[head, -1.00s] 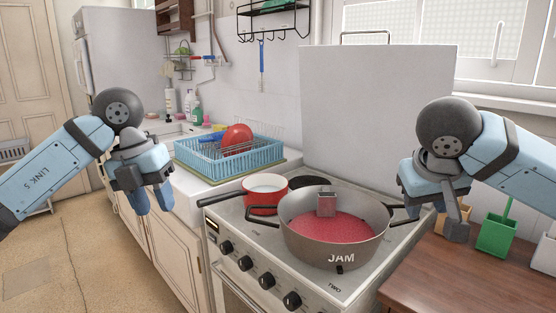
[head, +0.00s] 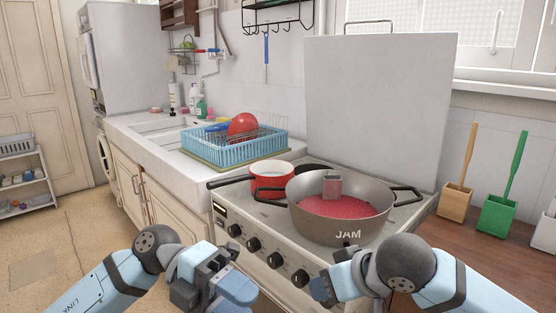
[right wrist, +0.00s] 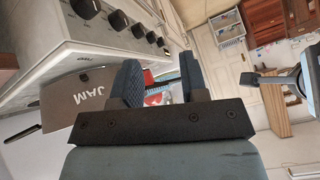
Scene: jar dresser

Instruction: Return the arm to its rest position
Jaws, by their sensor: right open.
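My right gripper (head: 322,287) is low in front of the stove in the head view, with its arm coming in from the lower right. In the right wrist view its two dark fingers (right wrist: 158,82) stand apart, with nothing held between them. My left gripper (head: 232,282) is low at the bottom middle, in front of the cabinets, with the arm coming from the lower left; its jaw gap is not clear. The grey JAM pot (head: 310,224) stands on the stove, holding red jam (head: 345,210) and a small grey-pink block (head: 332,186).
The stove (head: 222,212) with its front knobs lies beyond both grippers. A red pot (head: 270,182) stands beside the JAM pot. A wooden counter (head: 455,242) at right bears a tan holder (head: 455,203) and a green holder (head: 497,216). Open floor lies at left.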

